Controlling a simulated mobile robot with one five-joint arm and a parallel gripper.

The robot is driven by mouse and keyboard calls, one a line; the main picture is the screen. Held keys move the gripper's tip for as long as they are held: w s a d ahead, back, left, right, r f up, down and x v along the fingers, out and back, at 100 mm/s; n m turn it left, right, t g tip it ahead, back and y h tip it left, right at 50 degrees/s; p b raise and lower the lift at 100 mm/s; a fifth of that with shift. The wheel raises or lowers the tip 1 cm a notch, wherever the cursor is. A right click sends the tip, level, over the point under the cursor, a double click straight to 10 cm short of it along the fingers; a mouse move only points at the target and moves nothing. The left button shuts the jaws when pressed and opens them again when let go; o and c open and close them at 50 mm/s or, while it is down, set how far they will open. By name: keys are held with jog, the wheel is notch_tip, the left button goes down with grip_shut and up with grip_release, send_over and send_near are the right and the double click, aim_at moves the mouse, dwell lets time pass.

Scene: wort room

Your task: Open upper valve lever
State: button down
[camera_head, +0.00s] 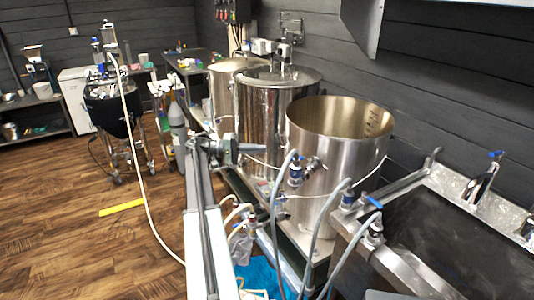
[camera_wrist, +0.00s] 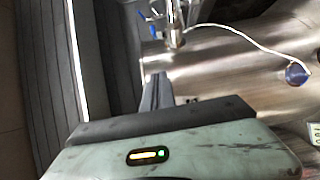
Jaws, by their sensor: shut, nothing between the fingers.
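My gripper (camera_head: 256,148) is shut and empty. In the head view it points right, in front of the middle steel kettle. In the wrist view its fingers (camera_wrist: 156,88) point up towards the top of the picture. A valve with a blue lever (camera_wrist: 146,24) is ahead of them, apart from the fingertips. In the head view a blue-handled valve (camera_head: 295,171) is on the front of the nearest kettle, to the right of my gripper. I cannot tell for sure which is the upper valve.
The nearest open kettle (camera_head: 325,180) and the middle kettle (camera_head: 262,120) stand close together. Grey hoses (camera_head: 277,225) rise in front of them. A sink (camera_head: 440,240) is at the right. A yellow floor strip (camera_head: 122,207) lies on the clear wood floor at the left.

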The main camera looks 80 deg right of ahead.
aim_at(302, 159)
jog(key=s+a, duration=0.1)
jog(key=s, duration=0.9)
jog(key=shift+s+a, duration=0.2)
jog(key=shift+a, duration=0.15)
